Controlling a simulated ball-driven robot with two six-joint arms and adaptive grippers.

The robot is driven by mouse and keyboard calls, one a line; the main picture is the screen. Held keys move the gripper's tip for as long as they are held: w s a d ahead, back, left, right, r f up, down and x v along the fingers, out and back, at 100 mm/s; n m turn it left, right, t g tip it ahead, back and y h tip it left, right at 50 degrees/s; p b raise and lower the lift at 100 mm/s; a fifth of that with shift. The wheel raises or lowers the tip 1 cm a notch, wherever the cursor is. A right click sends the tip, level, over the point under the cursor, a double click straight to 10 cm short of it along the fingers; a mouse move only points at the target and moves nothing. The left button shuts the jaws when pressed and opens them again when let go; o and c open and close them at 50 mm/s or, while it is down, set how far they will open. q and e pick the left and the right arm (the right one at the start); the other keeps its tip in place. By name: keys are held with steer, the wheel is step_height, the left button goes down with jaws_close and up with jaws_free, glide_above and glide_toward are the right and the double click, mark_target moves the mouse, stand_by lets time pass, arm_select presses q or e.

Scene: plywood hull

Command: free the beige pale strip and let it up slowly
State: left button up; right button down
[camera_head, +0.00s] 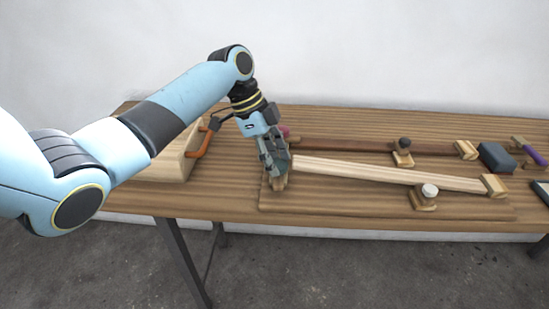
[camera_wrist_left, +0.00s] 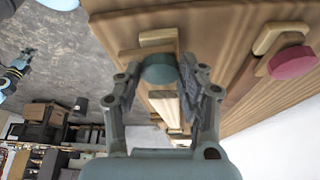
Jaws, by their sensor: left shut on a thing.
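The beige pale strip (camera_head: 390,175) runs left to right on a wooden board (camera_head: 350,207), with its right end at a wooden block (camera_head: 493,186). My left gripper (camera_head: 277,178) is at the strip's left end and hides it in the head view. In the left wrist view, the left gripper (camera_wrist_left: 161,84) is shut on a green round knob (camera_wrist_left: 159,68) on a wooden block (camera_wrist_left: 158,38). Part of the pale strip (camera_wrist_left: 166,108) shows beyond the knob, between the fingers. A white-topped knob (camera_head: 429,190) on a block stands in front of the strip. My right gripper is out of view.
A dark brown strip (camera_head: 340,145) lies behind the pale one, with a pink knob (camera_wrist_left: 292,62) at its left end and a black knob (camera_head: 404,143) along it. A wooden box (camera_head: 170,163) with an orange handle (camera_head: 203,143) stands left. A dark block (camera_head: 496,157) lies right.

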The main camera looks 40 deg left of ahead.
arm_select(q)
steer(key=o, duration=1.2)
steer(key=shift+a+r, duration=0.15)
steer(key=shift+r, duration=0.1)
steer(key=v, duration=1.1)
steer(key=shift+a+r, duration=0.15)
steer(key=shift+r, duration=0.1)
